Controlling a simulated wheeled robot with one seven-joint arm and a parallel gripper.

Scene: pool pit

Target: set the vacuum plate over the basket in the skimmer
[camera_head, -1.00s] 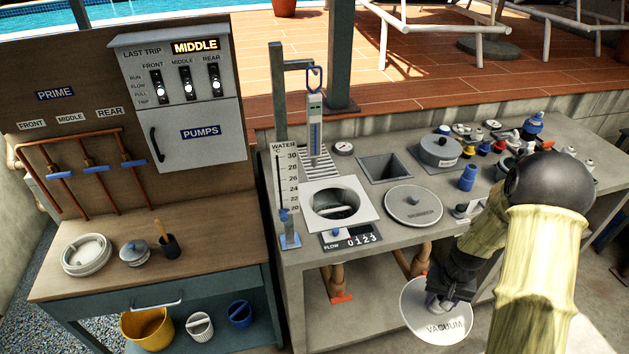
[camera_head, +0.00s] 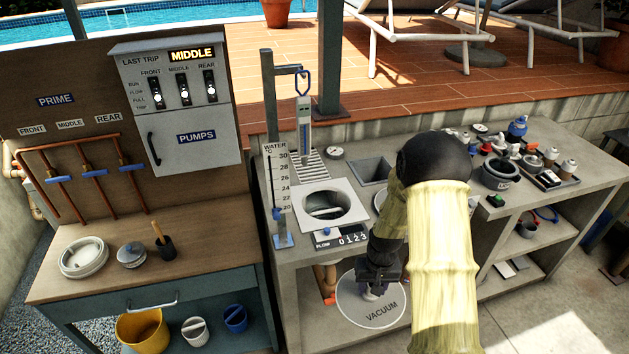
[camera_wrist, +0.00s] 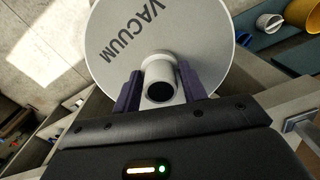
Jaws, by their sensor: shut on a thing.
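The vacuum plate (camera_head: 374,306) is a white disc marked VACUUM, held in front of the counter's front edge. My gripper (camera_head: 376,287) is shut on its central stub. In the wrist view the fingers (camera_wrist: 160,90) flank the white stub of the plate (camera_wrist: 190,30). The skimmer (camera_head: 322,206) is a square light plate with a round opening in the counter top, behind and to the left of my gripper. The basket (camera_head: 324,212) shows inside the opening with a pale handle across it. Nothing covers the opening.
A flow counter (camera_head: 342,238) sits at the skimmer's front edge. A water thermometer board (camera_head: 278,190) and a hanging scale (camera_head: 304,125) stand left and behind. My arm hides much of the counter to the right. A wooden bench (camera_head: 200,255) adjoins on the left.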

